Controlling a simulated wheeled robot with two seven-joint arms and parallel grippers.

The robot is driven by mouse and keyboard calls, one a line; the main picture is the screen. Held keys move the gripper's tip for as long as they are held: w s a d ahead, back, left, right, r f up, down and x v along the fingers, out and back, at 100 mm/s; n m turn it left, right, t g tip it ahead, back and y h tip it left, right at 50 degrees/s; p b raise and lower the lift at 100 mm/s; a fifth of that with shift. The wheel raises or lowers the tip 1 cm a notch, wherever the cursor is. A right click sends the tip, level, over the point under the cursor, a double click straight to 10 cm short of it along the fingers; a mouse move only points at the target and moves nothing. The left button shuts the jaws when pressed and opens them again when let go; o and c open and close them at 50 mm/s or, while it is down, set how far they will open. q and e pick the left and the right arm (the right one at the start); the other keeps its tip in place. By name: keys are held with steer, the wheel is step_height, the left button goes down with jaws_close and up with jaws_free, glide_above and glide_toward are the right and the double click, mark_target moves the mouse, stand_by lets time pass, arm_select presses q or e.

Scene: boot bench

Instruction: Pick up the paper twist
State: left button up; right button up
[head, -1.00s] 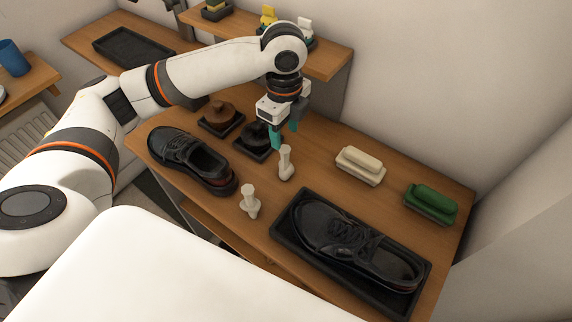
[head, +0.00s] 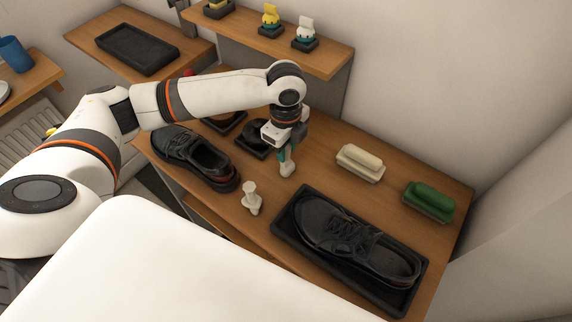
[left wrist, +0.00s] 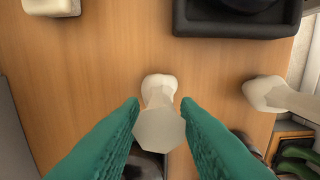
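Two pale paper twists stand upright on the wooden bench. The farther paper twist (head: 287,170) is directly below my left gripper (head: 287,155) in the head view, its upper part partly hidden by the fingers. In the left wrist view, the same twist (left wrist: 160,128) stands between the two teal fingers of my left gripper (left wrist: 159,108). The fingers are open on either side of it; I cannot tell whether they touch it. The nearer paper twist (head: 251,198) stands free to the front left, and shows at the right of the left wrist view (left wrist: 278,96). My right gripper is not in view.
A black shoe (head: 195,157) stands left of the twists. Another shoe (head: 355,245) lies in a black tray (head: 283,236) at right. A cream brush (head: 360,160) and a green brush (head: 428,198) lie behind. A shelf (head: 330,62) holds small figures.

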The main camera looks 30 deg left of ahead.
arm_select(q)
steer(key=c, duration=0.4)
steer(key=shift+c, duration=0.2)
steer(key=shift+r, duration=0.1)
